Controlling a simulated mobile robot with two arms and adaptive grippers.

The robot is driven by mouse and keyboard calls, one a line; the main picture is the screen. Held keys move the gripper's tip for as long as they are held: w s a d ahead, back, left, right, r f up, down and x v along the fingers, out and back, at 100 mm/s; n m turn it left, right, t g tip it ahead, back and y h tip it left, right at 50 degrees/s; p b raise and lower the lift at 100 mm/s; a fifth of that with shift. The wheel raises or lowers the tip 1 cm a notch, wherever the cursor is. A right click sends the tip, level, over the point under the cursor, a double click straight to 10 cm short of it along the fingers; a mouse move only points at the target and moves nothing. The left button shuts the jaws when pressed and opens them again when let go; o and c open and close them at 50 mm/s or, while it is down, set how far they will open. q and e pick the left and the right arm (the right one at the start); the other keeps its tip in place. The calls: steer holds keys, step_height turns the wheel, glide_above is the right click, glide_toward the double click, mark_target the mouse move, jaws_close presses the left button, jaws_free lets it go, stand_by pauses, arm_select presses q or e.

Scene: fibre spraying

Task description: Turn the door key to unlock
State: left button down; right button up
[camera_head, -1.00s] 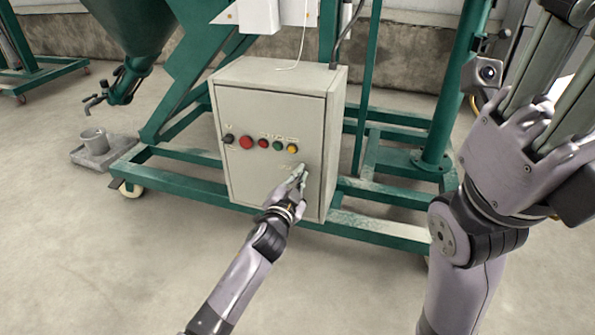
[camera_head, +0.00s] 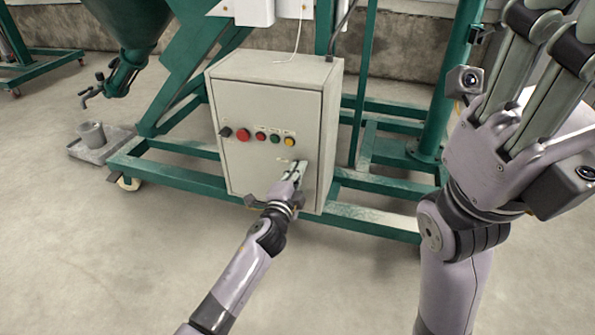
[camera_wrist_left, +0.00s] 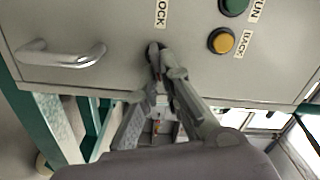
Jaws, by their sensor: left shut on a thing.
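A pale grey control cabinet (camera_head: 255,185) stands on a green frame in the head view. My left gripper (camera_head: 296,168) is at the lower right of its door. In the left wrist view the fingertips (camera_wrist_left: 155,62) are shut at the door face, just below the "LOCK" label (camera_wrist_left: 161,12). A small dark piece of the key (camera_wrist_left: 152,50) shows between the tips; the rest of the key and the keyhole are hidden. My right gripper (camera_head: 545,45) is raised at the right of the head view, fingers apart and empty, away from the cabinet.
A row of knobs and buttons, including a red button (camera_head: 243,135) and a yellow button (camera_head: 289,142), lies above my left gripper. The metal door handle (camera_wrist_left: 60,55) shows in the wrist view. Green frame bars (camera_head: 375,222) run beneath the cabinet. The front floor is clear.

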stand_by(0.4)
arm_select(q)
steer(key=c, duration=1.8)
jaws_free()
steer(key=shift+o, duration=0.2)
steer(key=shift+s, duration=0.1)
steer(key=v, duration=1.2)
